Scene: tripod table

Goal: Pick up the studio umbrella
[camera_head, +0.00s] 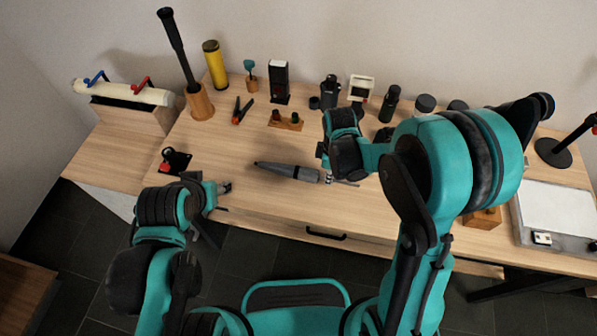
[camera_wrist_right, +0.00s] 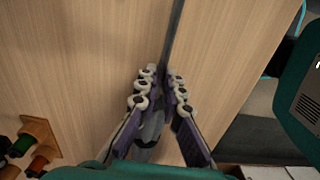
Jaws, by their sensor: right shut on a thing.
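The studio umbrella (camera_head: 288,171) is folded, grey and black, and lies across the middle of the wooden table, its narrow end pointing left. My right gripper (camera_head: 326,176) is at its right end. In the right wrist view my right gripper (camera_wrist_right: 160,92) is shut on the umbrella, and its thin dark shaft (camera_wrist_right: 174,35) runs out beyond the fingertips. Part of the umbrella is hidden by the fingers. I cannot tell whether it is clear of the table. My left gripper (camera_head: 224,190) is near the table's front edge, apart from the umbrella; its finger opening is unclear.
A small wooden holder (camera_head: 287,124), red-handled pliers (camera_head: 242,110) and several dark bottles stand behind. A black rod (camera_head: 176,43) stands upright in a wooden block. A black-and-red item (camera_head: 175,160) lies left.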

